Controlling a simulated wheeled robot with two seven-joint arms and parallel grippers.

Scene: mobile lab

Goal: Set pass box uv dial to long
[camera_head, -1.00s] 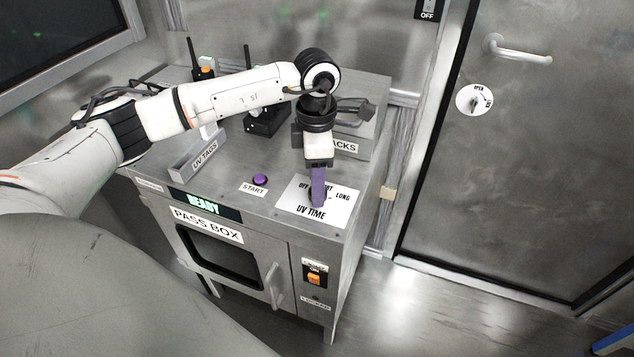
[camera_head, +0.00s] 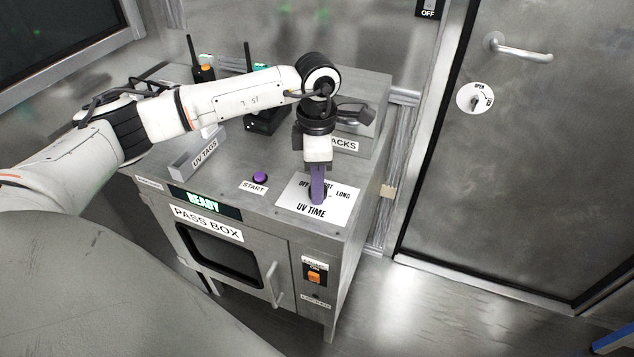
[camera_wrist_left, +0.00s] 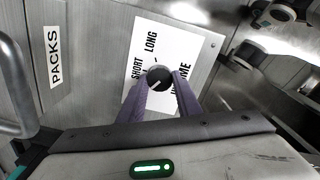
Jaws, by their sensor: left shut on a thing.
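The pass box (camera_head: 235,262) is a grey metal cabinet. On its top right lies a white UV TIME plate (camera_head: 340,208) with OFF, SHORT and LONG marks, partly hidden by my gripper. The dial (camera_wrist_left: 158,77) is a small dark round knob on that plate. A pale line shows on the knob, but I cannot tell which mark it points at. My left gripper (camera_head: 317,200) points down over the plate. In the left wrist view its purple fingers (camera_wrist_left: 160,88) are shut on the dial, one on each side. My right gripper is not in view.
The purple START button (camera_head: 260,179) and the UV TAGS holder (camera_head: 197,158) are left of the plate. A PACKS container (camera_head: 358,135) stands behind my gripper. Radios (camera_head: 203,72) stand at the back. The READY display (camera_head: 206,203) is lit. A metal door (camera_head: 545,150) is at right.

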